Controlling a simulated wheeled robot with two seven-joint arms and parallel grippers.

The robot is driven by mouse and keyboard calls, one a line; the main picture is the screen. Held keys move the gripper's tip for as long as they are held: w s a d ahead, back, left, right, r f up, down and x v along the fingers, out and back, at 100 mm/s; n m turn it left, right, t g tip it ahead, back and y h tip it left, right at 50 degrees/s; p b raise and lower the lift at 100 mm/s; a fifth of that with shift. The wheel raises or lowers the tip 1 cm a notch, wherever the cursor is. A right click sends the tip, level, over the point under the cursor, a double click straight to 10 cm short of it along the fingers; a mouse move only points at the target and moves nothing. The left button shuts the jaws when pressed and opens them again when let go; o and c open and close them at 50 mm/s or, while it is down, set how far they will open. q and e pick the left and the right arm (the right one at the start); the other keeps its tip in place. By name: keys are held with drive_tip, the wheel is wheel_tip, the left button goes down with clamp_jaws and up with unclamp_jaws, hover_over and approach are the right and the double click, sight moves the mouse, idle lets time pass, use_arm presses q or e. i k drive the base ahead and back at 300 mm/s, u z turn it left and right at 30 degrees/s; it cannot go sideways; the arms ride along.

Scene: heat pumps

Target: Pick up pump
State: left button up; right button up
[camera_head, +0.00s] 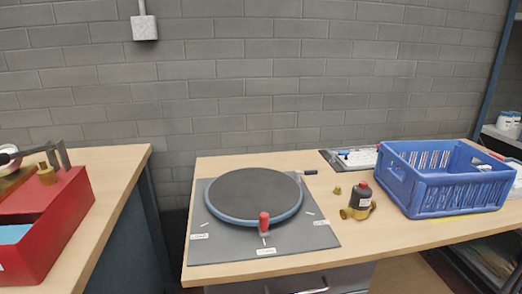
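The pump (360,201) stands on the wooden table, right of the turntable. It has a dark body, a reddish cap and brass-coloured fittings at its base. Nothing is touching it from above. Neither of my grippers can be made out in the head view.
A round dark turntable (255,192) with a red-handled part (264,221) at its front sits on a grey plate (300,258). A small brass fitting (337,190) lies near the pump. A blue crate (455,201) stands to the right. A red box (65,225) is on the left table, beyond a gap.

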sight(361, 201)
drive_tip(key=u, duration=3.4)
drive_tip(key=k, duration=1.6)
drive_tip(key=z, duration=1.95)
